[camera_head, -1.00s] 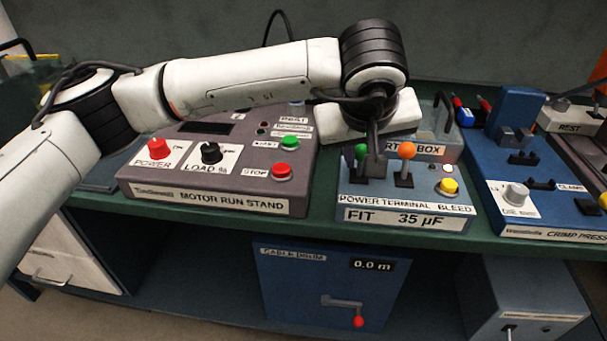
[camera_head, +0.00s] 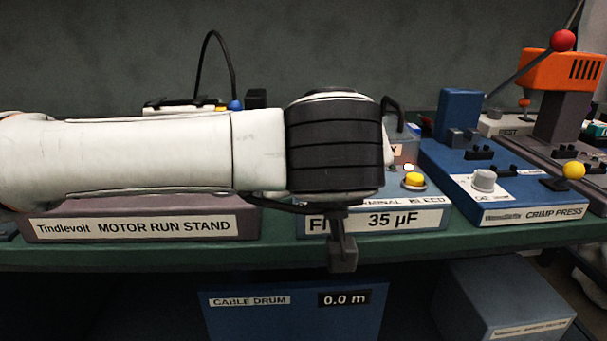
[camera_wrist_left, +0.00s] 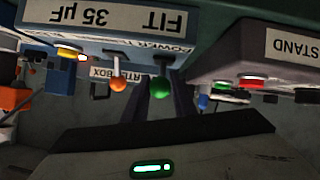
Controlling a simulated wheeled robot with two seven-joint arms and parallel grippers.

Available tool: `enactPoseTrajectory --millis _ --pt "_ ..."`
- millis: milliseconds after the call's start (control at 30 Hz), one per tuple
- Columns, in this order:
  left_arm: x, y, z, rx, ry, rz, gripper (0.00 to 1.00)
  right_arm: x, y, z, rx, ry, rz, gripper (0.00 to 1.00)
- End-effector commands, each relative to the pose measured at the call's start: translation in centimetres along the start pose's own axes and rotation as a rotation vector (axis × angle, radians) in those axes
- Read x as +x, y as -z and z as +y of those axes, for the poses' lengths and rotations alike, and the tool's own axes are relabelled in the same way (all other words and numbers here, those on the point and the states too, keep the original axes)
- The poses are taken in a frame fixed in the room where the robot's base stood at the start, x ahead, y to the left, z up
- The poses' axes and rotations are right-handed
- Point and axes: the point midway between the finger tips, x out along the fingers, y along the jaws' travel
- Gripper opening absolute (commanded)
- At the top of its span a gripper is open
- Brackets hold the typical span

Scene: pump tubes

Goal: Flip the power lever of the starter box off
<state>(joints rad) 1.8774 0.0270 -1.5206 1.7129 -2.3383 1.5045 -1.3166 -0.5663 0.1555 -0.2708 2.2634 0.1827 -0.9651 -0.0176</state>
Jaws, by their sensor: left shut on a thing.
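The starter box (camera_head: 393,219), labelled FIT 35 µF, stands at the bench front, partly covered by my left arm in the head view. It appears upside down in the left wrist view (camera_wrist_left: 140,18). There the power lever's green knob (camera_wrist_left: 160,87) sits between the two dark fingers of my left gripper (camera_wrist_left: 163,94), which is shut on it. The orange terminal lever knob (camera_wrist_left: 118,84) stands beside it, outside the fingers. In the head view my forearm and wrist hide both levers and the fingertips. The lever's setting cannot be told. My right gripper is not in view.
The motor run stand (camera_head: 150,228) is directly left of the box, and the blue crimp press (camera_head: 530,214) is to its right. A yellow button (camera_head: 413,180) is on the box's right side. The cable drum (camera_head: 290,315) is below the bench.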

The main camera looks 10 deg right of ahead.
Motion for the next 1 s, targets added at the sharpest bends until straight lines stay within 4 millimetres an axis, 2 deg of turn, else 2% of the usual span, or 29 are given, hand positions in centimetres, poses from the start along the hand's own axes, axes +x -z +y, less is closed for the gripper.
enactPoseTrajectory --millis 333,367,467,767,867,1000 --pt "0.0 -0.1 0.0 0.003 -0.001 0.002 0.0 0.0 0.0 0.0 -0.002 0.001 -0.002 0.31" --pt "0.0 -0.1 0.0 0.003 -0.001 0.001 0.28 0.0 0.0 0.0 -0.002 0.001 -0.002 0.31" --pt "0.0 -0.1 0.0 0.003 -0.001 0.001 0.43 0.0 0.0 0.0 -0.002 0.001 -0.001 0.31" --pt "-0.1 0.0 0.0 0.002 -0.001 0.001 0.43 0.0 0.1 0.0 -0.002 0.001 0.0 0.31" --pt "-0.9 0.1 0.1 0.002 -0.002 0.003 0.43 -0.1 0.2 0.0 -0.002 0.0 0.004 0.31" --pt "-3.3 0.1 0.1 0.004 -0.004 0.004 0.43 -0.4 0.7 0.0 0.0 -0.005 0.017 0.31"
